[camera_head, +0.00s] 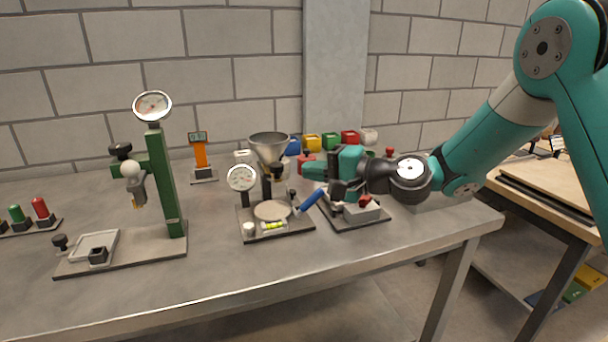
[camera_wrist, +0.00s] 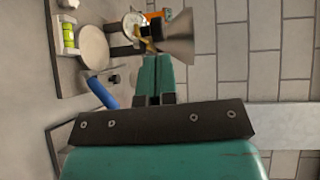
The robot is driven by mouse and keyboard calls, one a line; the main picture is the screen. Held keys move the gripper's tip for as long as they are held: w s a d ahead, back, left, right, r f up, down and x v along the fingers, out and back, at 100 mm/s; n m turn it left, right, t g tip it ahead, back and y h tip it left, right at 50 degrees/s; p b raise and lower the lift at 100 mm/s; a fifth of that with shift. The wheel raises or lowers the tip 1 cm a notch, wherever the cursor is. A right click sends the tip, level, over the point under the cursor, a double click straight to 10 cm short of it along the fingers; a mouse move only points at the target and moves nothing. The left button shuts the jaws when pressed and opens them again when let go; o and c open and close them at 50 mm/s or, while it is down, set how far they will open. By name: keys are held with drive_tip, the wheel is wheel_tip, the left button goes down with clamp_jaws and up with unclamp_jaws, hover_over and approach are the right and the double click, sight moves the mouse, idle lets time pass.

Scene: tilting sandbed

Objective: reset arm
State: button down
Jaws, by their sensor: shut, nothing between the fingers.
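My gripper (camera_head: 308,171) is over the right part of the grey bench (camera_head: 300,264), beside the metal funnel (camera_head: 268,145). In the wrist view its green fingers (camera_wrist: 157,70) are together, with nothing between them, and point towards the funnel (camera_wrist: 178,37). I cannot tell whether the fingertips touch the funnel. The tilting sandbed stand, with a round pale disc (camera_head: 272,210), a dial gauge (camera_head: 242,178) and a blue-handled lever (camera_head: 312,200), is just in front of and below my gripper. My arm reaches in from the right.
A green press stand (camera_head: 163,185) with a dial stands at the left. An orange gauge (camera_head: 200,154) is behind it. Yellow (camera_head: 311,142), green and red bins line the back near the wall. A base with a grey block (camera_head: 361,211) lies below my gripper. The front bench strip is clear.

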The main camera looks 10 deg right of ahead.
drive_tip(key=f+b+v, duration=0.1)
drive_tip(key=b+v, duration=0.1)
drive_tip(key=v, duration=0.7)
drive_tip(key=s+a+r+n+g+h+p, duration=0.1)
drive_tip(key=s+a+n+g+h+p, duration=0.1)
drive_tip(key=s+a+n+g, duration=0.3)
drive_tip(key=s+a+r+n+g+h+p, duration=0.1)
drive_tip(key=s+n, duration=0.2)
drive_tip(key=s, duration=0.5)
drive_tip(key=s+d+n+g+h+p, duration=0.1)
drive_tip(key=s+d+n+h, duration=0.1)
drive_tip(key=s, duration=0.5)
drive_tip(key=s+d+n+g+h+p, duration=0.1)
drive_tip(key=s+d+n+g+h, duration=0.1)
drive_tip(key=s+h, duration=0.3)
drive_tip(key=shift+s+d+n, duration=0.65)
drive_tip(key=shift+s+n, duration=0.05)
drive_tip(key=shift+s, duration=0.5)
